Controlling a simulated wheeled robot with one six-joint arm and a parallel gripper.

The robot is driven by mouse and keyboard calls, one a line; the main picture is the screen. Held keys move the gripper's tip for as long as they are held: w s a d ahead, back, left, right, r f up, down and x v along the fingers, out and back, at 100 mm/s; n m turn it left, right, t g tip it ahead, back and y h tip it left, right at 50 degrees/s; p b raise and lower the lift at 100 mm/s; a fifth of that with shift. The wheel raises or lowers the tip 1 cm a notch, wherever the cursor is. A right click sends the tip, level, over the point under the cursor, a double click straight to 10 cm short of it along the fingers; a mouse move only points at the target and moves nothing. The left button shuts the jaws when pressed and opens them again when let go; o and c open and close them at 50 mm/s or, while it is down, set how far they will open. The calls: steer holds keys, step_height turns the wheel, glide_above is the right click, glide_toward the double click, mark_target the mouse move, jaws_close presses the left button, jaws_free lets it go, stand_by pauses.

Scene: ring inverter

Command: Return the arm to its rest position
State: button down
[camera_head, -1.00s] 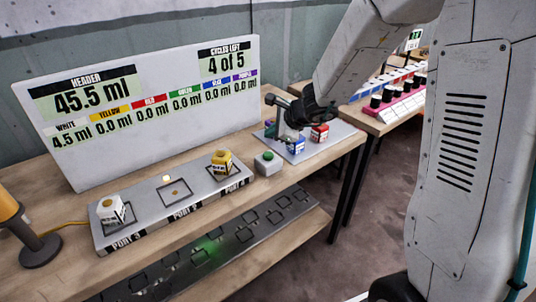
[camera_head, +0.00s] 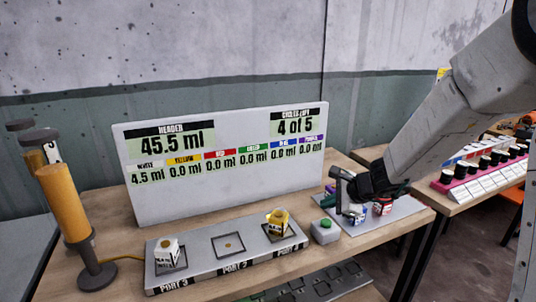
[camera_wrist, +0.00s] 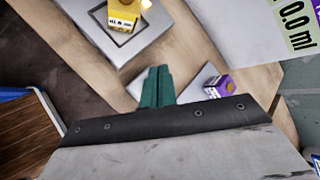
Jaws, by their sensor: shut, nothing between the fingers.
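My gripper (camera_wrist: 157,72) shows in the wrist view with its teal fingers pressed together and nothing between them. In the head view, my gripper (camera_head: 340,203) hangs at the end of my arm, in front of the grey tray (camera_head: 410,207) at the right of the bench. A purple cube (camera_head: 328,191), a blue cube (camera_head: 357,214) and a red cube (camera_head: 382,208) are around it on that tray. The purple cube (camera_wrist: 218,87) is also right of the fingers in the wrist view. Whether the gripper touches any cube cannot be told.
The port strip (camera_head: 205,275) holds a white container (camera_head: 166,252) at left and a yellow container (camera_head: 277,222) at right; its middle square is empty. A second table (camera_head: 450,205) is at right.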

steer(key=s+a+r+n+g+y, duration=0.1)
steer(key=s+a+r+n+g, duration=0.15)
steer(key=s+n, duration=0.4)
steer(key=s+a+r+n+g, duration=0.2)
steer(key=s+r+n+g, duration=0.15)
steer(key=s, duration=0.55)
steer(key=s+d+r+n+h, duration=0.3)
steer(key=s+d+n, duration=0.1)
steer(key=s, duration=0.6)
steer(key=s+d+r+n+h, duration=0.3)
steer(key=s+d+n, duration=0.1)
steer(key=s, duration=0.6)
steer(key=shift+d+r+n+h, duration=0.3)
steer(key=shift+d+r+n, duration=0.1)
steer(key=shift+n, duration=0.1)
